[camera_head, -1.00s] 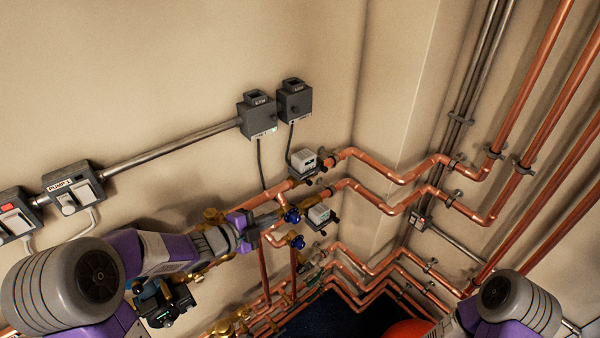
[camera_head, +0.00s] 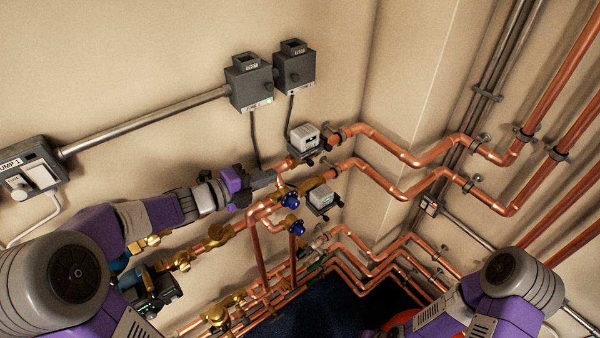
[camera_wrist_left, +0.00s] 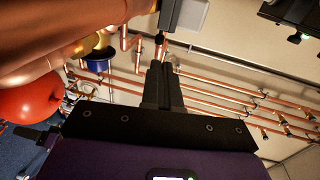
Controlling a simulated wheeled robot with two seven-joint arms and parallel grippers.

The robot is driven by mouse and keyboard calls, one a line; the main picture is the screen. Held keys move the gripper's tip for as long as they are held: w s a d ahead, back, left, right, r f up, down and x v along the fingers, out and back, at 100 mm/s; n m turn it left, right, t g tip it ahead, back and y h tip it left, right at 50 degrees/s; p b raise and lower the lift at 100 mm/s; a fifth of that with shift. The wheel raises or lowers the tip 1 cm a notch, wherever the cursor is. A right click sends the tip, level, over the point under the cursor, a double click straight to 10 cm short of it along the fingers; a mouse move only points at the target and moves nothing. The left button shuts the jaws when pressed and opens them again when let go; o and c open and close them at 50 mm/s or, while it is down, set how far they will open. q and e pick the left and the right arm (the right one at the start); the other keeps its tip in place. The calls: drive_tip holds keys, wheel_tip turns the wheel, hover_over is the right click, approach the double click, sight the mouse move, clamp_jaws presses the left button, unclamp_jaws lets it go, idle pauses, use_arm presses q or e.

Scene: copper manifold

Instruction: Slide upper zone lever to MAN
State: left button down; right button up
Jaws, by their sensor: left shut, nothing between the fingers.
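The upper zone valve (camera_head: 303,138) is a white-topped box with a grey base on the upper copper pipe. A small dark lever (camera_head: 310,161) shows at its lower edge; its exact setting is too small to read. A similar lower zone valve (camera_head: 322,199) sits below and to the right. My left gripper (camera_head: 272,180) is shut and empty, just left of and below the upper valve. In the left wrist view its closed fingers (camera_wrist_left: 160,72) point towards a grey box (camera_wrist_left: 185,12) with a dark knob beside it. My right gripper is out of view.
Blue-handled valves (camera_head: 293,200) and copper pipes lie close below my left gripper. Two grey wall boxes (camera_head: 249,82) with hanging cables are above. A red tank (camera_wrist_left: 30,103) shows in the left wrist view.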

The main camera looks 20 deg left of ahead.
sight(308, 163)
use_arm(q)
drive_tip(key=x, duration=0.9)
drive_tip(key=shift+w+d, duration=0.2)
drive_tip(key=shift+d, duration=0.1)
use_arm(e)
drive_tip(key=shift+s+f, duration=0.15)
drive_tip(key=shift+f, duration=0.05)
